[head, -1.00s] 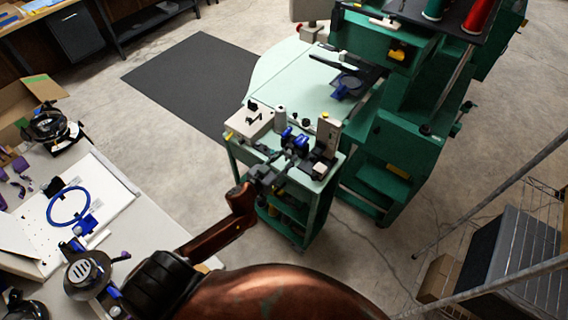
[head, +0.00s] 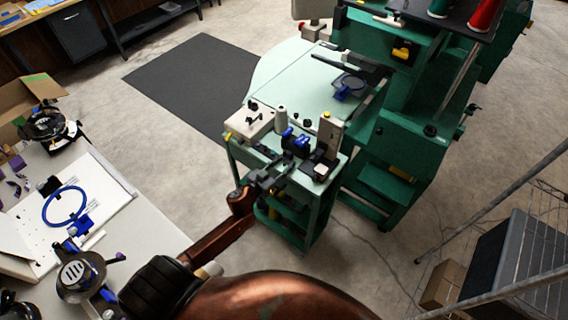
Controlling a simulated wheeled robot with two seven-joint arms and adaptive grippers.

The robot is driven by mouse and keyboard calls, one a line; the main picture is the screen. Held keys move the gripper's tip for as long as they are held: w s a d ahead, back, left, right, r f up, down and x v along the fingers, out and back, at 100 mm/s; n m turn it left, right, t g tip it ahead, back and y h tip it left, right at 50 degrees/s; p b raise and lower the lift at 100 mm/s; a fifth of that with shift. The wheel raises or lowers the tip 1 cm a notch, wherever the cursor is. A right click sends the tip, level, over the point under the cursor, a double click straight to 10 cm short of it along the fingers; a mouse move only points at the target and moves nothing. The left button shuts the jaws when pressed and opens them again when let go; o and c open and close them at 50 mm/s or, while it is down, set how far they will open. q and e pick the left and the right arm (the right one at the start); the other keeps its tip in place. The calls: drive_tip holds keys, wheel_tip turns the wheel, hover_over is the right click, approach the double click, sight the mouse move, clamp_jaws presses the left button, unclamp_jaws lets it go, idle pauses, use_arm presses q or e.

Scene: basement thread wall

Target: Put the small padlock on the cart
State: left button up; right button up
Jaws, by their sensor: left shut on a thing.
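The cart (head: 232,158) is a small green unit with a pale top and lower shelves, in the middle of the head view. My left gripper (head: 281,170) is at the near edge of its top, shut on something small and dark. This fits the small padlock, but the gripper hides most of it and its shape cannot be made out. I cannot tell whether it touches the cart top. My right gripper is not in view.
The cart top holds a pale box (head: 248,121), a white spool (head: 281,119), a black and blue device (head: 296,146) and an upright grey block (head: 330,132). A green machine (head: 405,145) stands right behind. A cluttered white table (head: 150,222) is at left.

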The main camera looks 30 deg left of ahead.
use_arm(q)
drive_tip(key=o, duration=1)
drive_tip(key=shift+f, duration=0.15)
drive_tip(key=shift+r, duration=0.25)
drive_tip(key=p+v, duration=0.1)
drive_tip(key=v, duration=1.1)
